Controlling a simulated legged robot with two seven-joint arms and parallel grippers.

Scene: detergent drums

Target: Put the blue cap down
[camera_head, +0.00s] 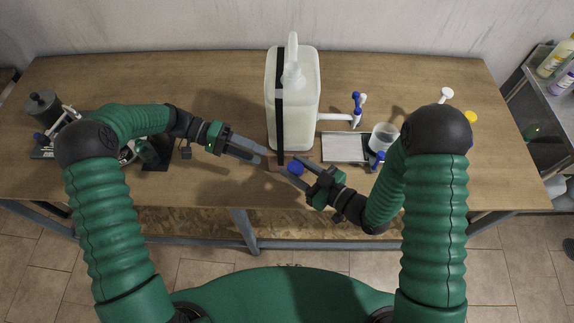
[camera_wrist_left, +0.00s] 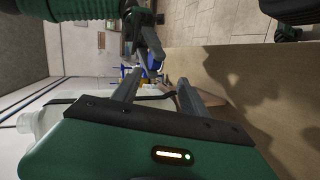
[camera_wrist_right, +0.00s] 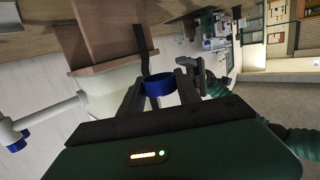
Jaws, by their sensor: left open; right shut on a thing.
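The blue cap (camera_head: 296,167) is between the fingers of my right gripper (camera_head: 302,171), which is shut on it, in front of the white drum (camera_head: 306,110). In the right wrist view the cap (camera_wrist_right: 158,84) shows as a blue ring between the two fingers. My left gripper (camera_head: 262,157) is open and empty, its tips pointing right, close to the cap. In the left wrist view its fingers are apart, with the cap (camera_wrist_left: 153,64) beyond them. The gap between cap and table cannot be judged.
The drum stands on a brown wooden block (camera_wrist_right: 106,45) with a black strap around it. A white spigot (camera_head: 338,117) reaches right over a tray (camera_head: 345,147). A white cup (camera_head: 383,136) and blue-and-white bottle parts stand right. Equipment (camera_head: 45,120) stands left. The front-left tabletop is clear.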

